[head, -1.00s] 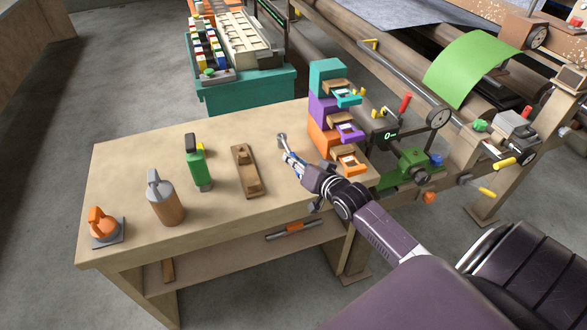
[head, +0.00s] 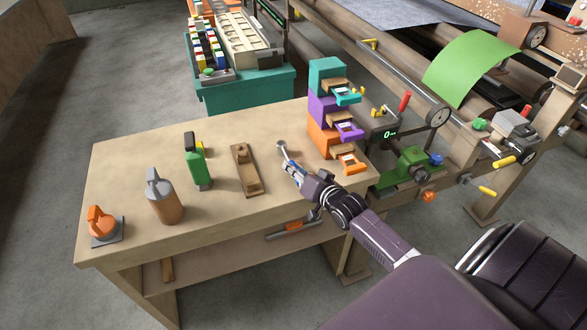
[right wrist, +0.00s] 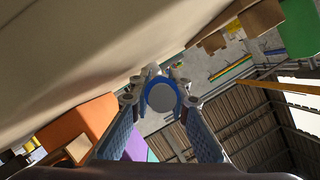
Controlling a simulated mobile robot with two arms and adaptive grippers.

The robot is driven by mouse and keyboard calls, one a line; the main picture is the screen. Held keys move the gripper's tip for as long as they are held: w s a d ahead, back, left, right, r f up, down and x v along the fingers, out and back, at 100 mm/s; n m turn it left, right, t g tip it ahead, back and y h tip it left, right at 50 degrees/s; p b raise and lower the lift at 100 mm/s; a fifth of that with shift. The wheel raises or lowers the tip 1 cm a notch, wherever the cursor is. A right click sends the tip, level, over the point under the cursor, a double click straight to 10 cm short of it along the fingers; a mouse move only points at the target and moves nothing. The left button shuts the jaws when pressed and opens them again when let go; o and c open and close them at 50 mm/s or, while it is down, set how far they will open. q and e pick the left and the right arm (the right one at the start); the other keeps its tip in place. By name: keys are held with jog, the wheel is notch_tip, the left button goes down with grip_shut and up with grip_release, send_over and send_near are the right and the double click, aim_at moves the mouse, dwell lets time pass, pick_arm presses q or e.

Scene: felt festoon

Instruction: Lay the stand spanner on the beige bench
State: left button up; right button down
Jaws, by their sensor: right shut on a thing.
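The stand spanner (head: 282,149) has a grey head and a blue handle. My right gripper (head: 292,170) is shut on its handle, with the head pointing away from me over the right part of the beige bench (head: 225,214). In the right wrist view, the handle's round grey end with a blue ring (right wrist: 160,94) sits between the fingers, and the bench top (right wrist: 70,60) is close by. Whether the spanner touches the bench I cannot tell. My left gripper is not in view.
Stacked coloured drawer boxes (head: 322,110) stand right of the spanner. An orange-and-grey tool (head: 292,228) lies on the lower shelf.

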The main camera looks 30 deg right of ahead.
jog(key=c, duration=1.8)
grip_release()
jog(key=shift+s+f, duration=0.1)
jog(key=shift+f, duration=0.5)
jog(key=shift+r, duration=0.25)
jog(key=v, duration=0.6)
jog(key=r+v, duration=0.1)
jog(key=v, duration=0.5)
jog(key=shift+r, duration=0.25)
jog(key=shift+a+f, duration=0.1)
